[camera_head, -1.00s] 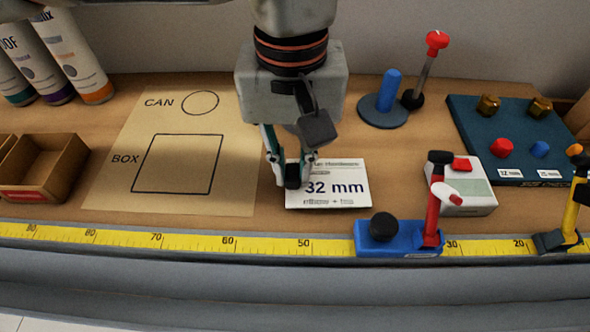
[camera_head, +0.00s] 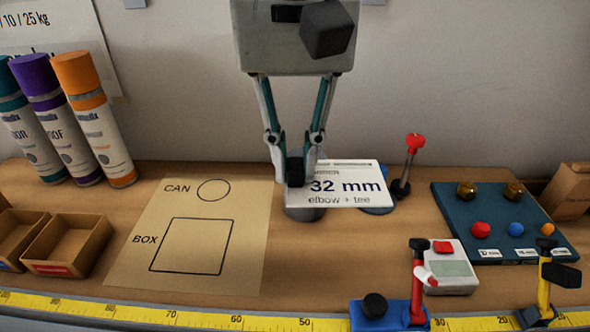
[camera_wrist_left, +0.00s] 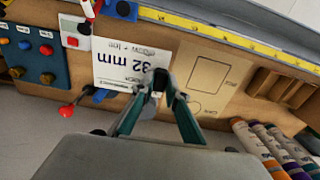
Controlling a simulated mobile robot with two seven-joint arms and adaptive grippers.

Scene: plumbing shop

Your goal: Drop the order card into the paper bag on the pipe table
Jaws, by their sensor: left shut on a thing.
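The order card (camera_head: 348,186) is white with "32 mm" and "elbow + tee" printed on it. My left gripper (camera_head: 294,172) is shut on the card's left edge and holds it up above the wooden bench, with the print facing up. The left wrist view also shows the card (camera_wrist_left: 125,62) at the fingertips (camera_wrist_left: 160,88). No paper bag can be clearly made out. A brown upright thing (camera_head: 568,192) is cut off at the right edge, and I cannot tell what it is. My right gripper is not in view.
A brown sheet (camera_head: 190,250) marked CAN and BOX lies left of the card. Open trays (camera_head: 70,247) and several cans (camera_head: 95,120) stand further left. A blue fittings board (camera_head: 500,222), a red-knobbed lever (camera_head: 407,165) and a clamp (camera_head: 390,313) stand right. A yellow tape (camera_head: 200,317) runs along the front.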

